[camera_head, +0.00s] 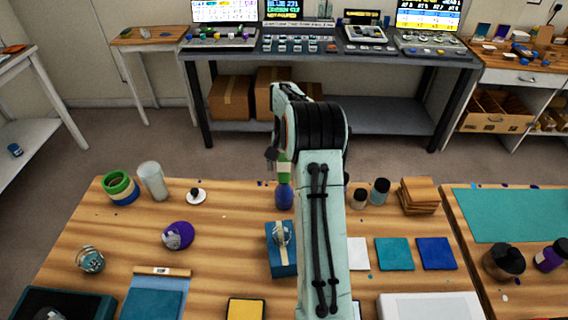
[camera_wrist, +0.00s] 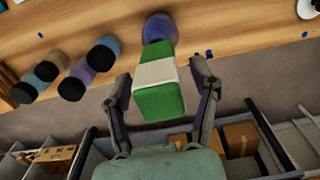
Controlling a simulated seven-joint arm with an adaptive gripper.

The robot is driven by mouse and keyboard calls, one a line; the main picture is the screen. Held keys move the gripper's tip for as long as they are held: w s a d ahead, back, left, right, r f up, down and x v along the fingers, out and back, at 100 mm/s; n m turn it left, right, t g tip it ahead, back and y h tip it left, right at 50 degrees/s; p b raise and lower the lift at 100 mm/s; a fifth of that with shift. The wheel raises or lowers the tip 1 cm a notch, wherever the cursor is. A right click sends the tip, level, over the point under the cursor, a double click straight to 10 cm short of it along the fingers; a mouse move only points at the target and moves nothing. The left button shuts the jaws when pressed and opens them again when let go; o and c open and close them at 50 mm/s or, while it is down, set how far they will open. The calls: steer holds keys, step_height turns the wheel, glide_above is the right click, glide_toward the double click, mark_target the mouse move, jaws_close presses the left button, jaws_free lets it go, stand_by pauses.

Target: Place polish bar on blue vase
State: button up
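The polish bar (camera_wrist: 160,100) is a green block with a white band. In the wrist view it is between the two fingers of my gripper (camera_wrist: 160,78), with a gap visible at the right finger. The fingers look open. The bar's far end meets the blue vase (camera_wrist: 159,27), and it appears to stand on the vase's top. In the head view, the bar (camera_head: 284,168) is directly above the dark blue vase (camera_head: 284,198), which is upright on the wooden table. My gripper (camera_head: 273,155) is partly hidden by my arm there.
A blue book-like block (camera_head: 283,262) lies in front of the vase. Small jars (camera_head: 380,190) and stacked wooden coasters (camera_head: 417,195) stand to the right. A white-topped purple item (camera_head: 178,236), a pale cylinder (camera_head: 152,180) and tape rolls (camera_head: 121,187) are at left.

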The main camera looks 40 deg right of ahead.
steer(key=shift+r, duration=0.1)
step_height(320, 180, up, 12)
steer(key=shift+r, duration=0.15)
steer(key=s+a+r+n, duration=0.2)
steer(key=s+a+n, duration=0.15)
steer(key=a, duration=0.65)
steer(key=s+a+r+n, duration=0.2)
steer(key=s+a, duration=0.3)
steer(key=a, duration=0.5)
steer(key=s+a+f+n, duration=0.2)
steer(key=s+a, duration=0.3)
steer(key=s, duration=0.3)
steer(key=s+a+f+n, duration=0.2)
steer(key=s+a+f, duration=0.2)
steer(key=s, duration=0.4)
steer(key=shift+s+a+n+y, duration=0.2)
steer(key=shift+a+n+y, duration=0.2)
steer(key=shift+a, duration=0.45)
